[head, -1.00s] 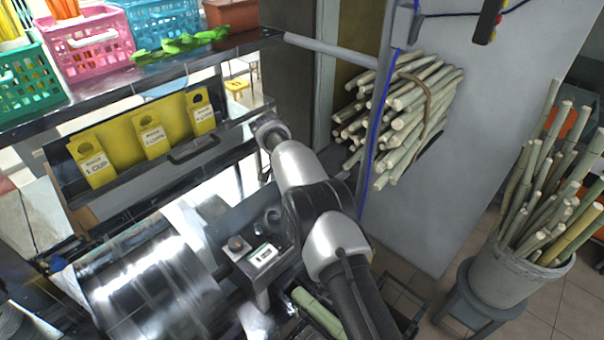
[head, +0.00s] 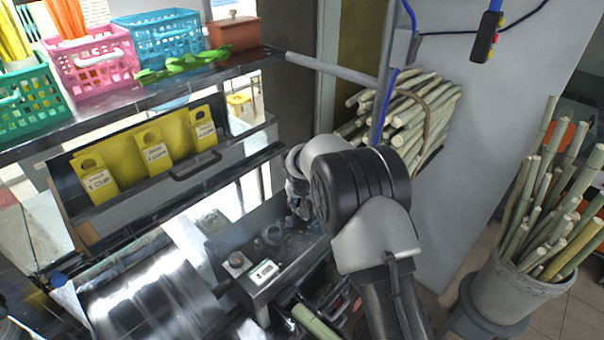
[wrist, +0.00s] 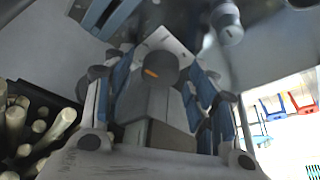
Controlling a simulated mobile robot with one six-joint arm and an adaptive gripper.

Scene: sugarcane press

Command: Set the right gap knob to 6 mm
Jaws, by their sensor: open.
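A dark round knob with an orange mark (wrist: 160,68) sits on a light plate with small scale marks in the wrist view. It appears to be a gap knob, but its reading is too small to make out. My gripper (wrist: 163,88) is open, with blue-padded fingers to the left and right of the knob; I cannot tell whether they touch it. In the head view my gripper (head: 298,208) points down over the press housing, and my arm hides part of that area. A round knob-like part (head: 272,236) shows left of the gripper on the housing.
A small display (head: 263,271) and a brownish button (head: 237,260) are on the housing. The shiny metal drum (head: 150,295) lies to the left. A shelf with baskets (head: 95,58) is behind. Cane bundles hang near the grey wall, and a cane bucket (head: 520,290) stands right.

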